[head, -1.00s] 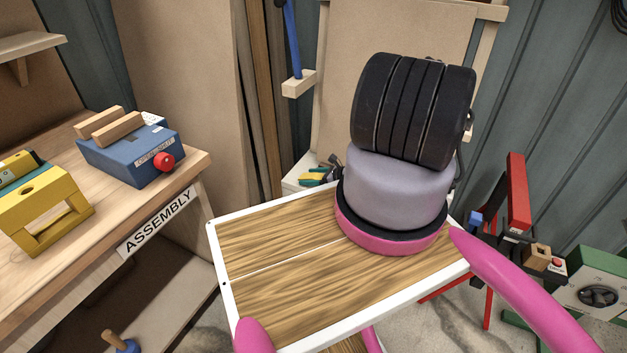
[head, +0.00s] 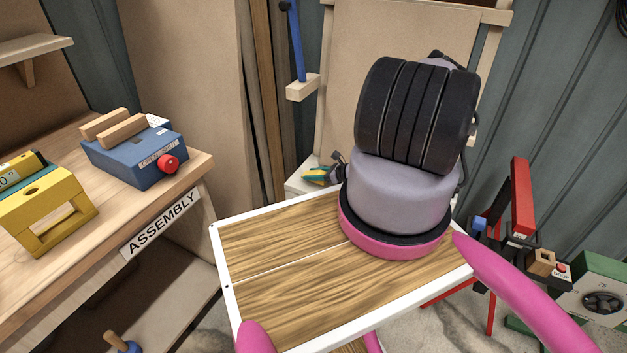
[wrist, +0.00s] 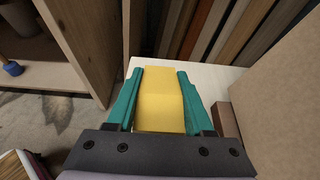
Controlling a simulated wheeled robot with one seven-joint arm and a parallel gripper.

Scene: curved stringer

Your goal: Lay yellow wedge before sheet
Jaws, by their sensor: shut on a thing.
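My gripper (wrist: 158,100) has teal fingers and is shut on the yellow wedge (wrist: 160,95), one finger along each side. In the wrist view the wedge lies lengthwise between the fingers, above a white surface (wrist: 205,78). In the head view only small bits of teal and yellow at the gripper (head: 318,176) show, left of my arm, over a white top. Whether the wedge touches that surface I cannot tell. A plain tan sheet (wrist: 287,95) stands at the right in the wrist view; a tan panel (head: 345,90) also stands behind my arm in the head view.
A dark wood block (wrist: 224,119) sits close right of the gripper. Upright boards (wrist: 215,35) stand beyond the white surface. An assembly bench (head: 150,215) with a blue box (head: 137,155) and a yellow frame (head: 45,210) is at the left. A red stand (head: 521,195) is at the right.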

